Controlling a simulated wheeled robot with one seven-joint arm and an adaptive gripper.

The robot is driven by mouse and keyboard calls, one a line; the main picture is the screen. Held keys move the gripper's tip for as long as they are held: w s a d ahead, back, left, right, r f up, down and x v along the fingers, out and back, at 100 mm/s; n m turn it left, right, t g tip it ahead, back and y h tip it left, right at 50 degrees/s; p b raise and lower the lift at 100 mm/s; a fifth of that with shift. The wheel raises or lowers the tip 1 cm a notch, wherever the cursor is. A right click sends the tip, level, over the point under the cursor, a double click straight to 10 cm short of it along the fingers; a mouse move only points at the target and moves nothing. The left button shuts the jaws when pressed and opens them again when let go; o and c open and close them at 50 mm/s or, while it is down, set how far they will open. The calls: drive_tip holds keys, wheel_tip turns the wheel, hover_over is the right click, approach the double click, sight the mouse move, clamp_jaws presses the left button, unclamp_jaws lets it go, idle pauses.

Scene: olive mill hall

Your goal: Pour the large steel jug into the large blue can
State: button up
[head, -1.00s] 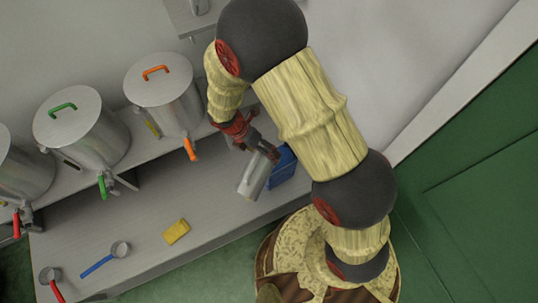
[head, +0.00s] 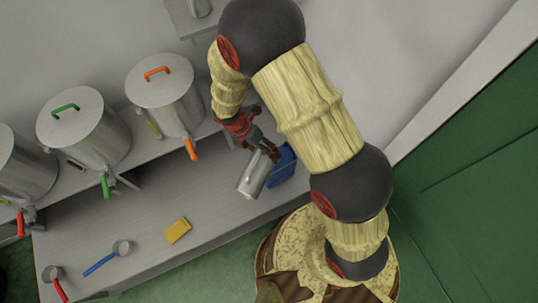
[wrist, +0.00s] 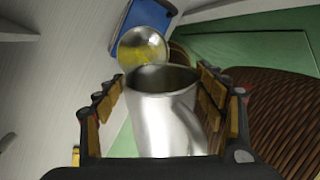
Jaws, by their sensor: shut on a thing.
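My gripper (wrist: 165,105) is shut on the large steel jug (wrist: 165,125), with a finger on either side of it. In the head view the jug (head: 252,178) is tilted, just left of the large blue can (head: 282,170) and partly overlapping it in the picture. In the wrist view the blue can (wrist: 148,14) shows beyond the jug. A round steel opening (wrist: 142,46) with yellow inside lies between them; I cannot tell whether it belongs to the can. The jug's inside looks dark, and no stream is visible.
Steel tanks with orange (head: 160,82) and green (head: 85,125) handles stand on the raised shelf at left. A yellow sponge-like block (head: 178,230), a blue-handled ladle (head: 110,256) and a red-handled ladle (head: 54,277) lie on the grey bench (head: 140,215). The bench's middle is mostly clear.

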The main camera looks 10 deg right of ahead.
drive_tip(key=shift+w+d+p, duration=0.15)
drive_tip(key=shift+p, duration=0.7)
